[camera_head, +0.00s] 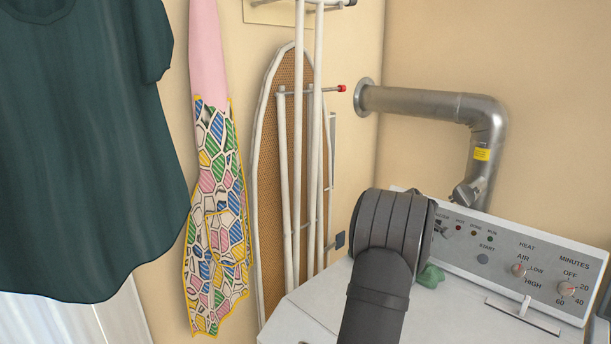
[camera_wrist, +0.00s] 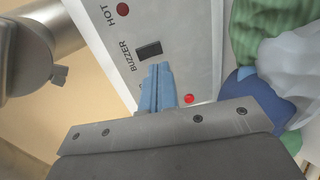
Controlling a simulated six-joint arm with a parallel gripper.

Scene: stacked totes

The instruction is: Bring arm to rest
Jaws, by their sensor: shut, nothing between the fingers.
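My gripper (camera_wrist: 158,86) shows in the wrist view as two blue fingers pressed together, shut and empty. Its tips are in front of the white control panel (camera_wrist: 187,45), by the black buzzer switch (camera_wrist: 149,50) and a red light (camera_wrist: 189,98). I cannot tell whether they touch the panel. In the head view my dark grey arm rises over the dryer (camera_head: 310,308), and the gripper is hidden behind it.
Green cloth (camera_wrist: 270,25), white cloth (camera_wrist: 295,75) and blue cloth (camera_wrist: 255,88) lie close right of the gripper. A metal duct (camera_head: 430,103) runs behind the panel. An ironing board (camera_head: 268,170), patterned apron (camera_head: 215,200) and dark shirt (camera_head: 90,150) hang left.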

